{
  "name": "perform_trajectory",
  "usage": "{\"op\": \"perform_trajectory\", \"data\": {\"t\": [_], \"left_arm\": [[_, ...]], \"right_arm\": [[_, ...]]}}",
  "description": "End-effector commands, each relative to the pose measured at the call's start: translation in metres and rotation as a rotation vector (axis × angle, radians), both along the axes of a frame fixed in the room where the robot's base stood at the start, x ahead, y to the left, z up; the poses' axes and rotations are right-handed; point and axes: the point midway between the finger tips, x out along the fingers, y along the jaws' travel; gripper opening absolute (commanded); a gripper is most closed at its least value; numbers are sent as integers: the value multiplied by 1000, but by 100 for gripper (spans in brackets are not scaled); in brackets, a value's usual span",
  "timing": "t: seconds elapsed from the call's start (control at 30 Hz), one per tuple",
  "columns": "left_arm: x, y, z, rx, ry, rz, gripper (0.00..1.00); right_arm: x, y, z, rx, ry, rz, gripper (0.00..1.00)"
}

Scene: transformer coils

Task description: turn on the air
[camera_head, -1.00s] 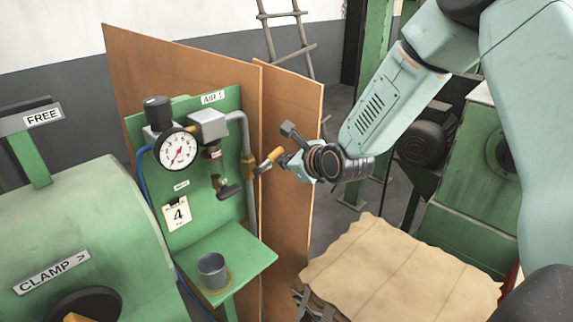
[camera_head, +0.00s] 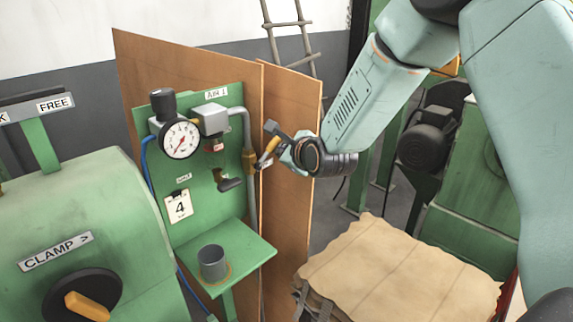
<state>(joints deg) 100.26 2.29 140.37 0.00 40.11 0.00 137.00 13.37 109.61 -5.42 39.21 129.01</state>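The green air panel (camera_head: 228,180) bears the AIR 1 label (camera_head: 216,93). A round white gauge (camera_head: 180,139) with a red needle sits at its upper left. A brass valve (camera_head: 249,161) is on the grey pipe at the panel's right edge, and its orange lever (camera_head: 272,146) slants up to the right. My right gripper (camera_head: 268,146) is at the lever from the right, with one dark finger above it and the other below. The fingers look apart; whether they touch the lever is too small to tell. My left gripper is out of view.
A grey cup (camera_head: 212,263) stands on the panel's green shelf (camera_head: 248,250). A brown board (camera_head: 293,150) stands close behind the gripper. A green CLAMP machine (camera_head: 90,205) is at the left, and a cloth-covered stack (camera_head: 395,275) is at the lower right.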

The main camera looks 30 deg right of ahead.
Motion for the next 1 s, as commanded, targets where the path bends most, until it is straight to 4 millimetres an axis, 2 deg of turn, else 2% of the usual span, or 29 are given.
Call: {"op": "perform_trajectory", "data": {"t": [0.6,0.9,1.0], "left_arm": [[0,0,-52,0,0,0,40],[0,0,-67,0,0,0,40],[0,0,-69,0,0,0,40]], "right_arm": [[-5,26,22,-552,-192,4,0],[-10,34,29,-748,-259,2,0],[-10,36,31,-751,-261,2,0]]}}
